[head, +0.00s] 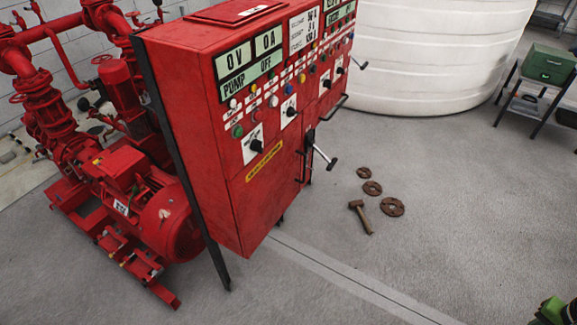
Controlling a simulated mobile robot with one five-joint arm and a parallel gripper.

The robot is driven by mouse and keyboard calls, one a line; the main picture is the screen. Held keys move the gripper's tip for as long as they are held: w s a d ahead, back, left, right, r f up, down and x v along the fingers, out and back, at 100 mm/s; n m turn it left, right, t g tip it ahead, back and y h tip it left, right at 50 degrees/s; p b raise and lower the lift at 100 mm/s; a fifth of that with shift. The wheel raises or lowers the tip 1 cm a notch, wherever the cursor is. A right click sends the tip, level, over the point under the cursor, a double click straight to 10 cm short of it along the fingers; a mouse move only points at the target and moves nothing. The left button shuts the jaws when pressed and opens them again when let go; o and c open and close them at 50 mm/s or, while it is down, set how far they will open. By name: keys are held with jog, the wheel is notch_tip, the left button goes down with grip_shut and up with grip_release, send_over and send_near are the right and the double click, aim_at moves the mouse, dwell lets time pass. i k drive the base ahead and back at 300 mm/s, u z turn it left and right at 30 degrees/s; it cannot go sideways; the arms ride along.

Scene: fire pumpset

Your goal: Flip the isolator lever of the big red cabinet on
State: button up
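The big red cabinet (215,115) stands left of centre on dark legs. Its sloped top panel has displays reading "0V", "0A" and "PUMP OFF" (248,75), with coloured buttons and black rotary knobs below. A lever with a pale shaft and dark grip (324,157) sticks out from the cabinet's front, pointing down to the right. A similar lever (358,65) sticks out farther along, near the far end. A dark bar handle (333,108) sits between them. No label shows which lever is the isolator. My gripper is not in view.
Red pump machinery (125,185) fills the left. A hammer (361,216) and several rusty rings (392,207) lie on the floor right of the cabinet. A white tank (430,55) and a bench with a green box (548,63) stand behind. The front right floor is mostly clear.

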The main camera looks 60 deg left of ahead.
aim_at(331, 163)
jog(key=u, duration=1.8)
jog(key=k, duration=0.4)
jog(key=z, duration=0.2)
jog(key=i, duration=0.5)
jog(key=u, duration=0.15)
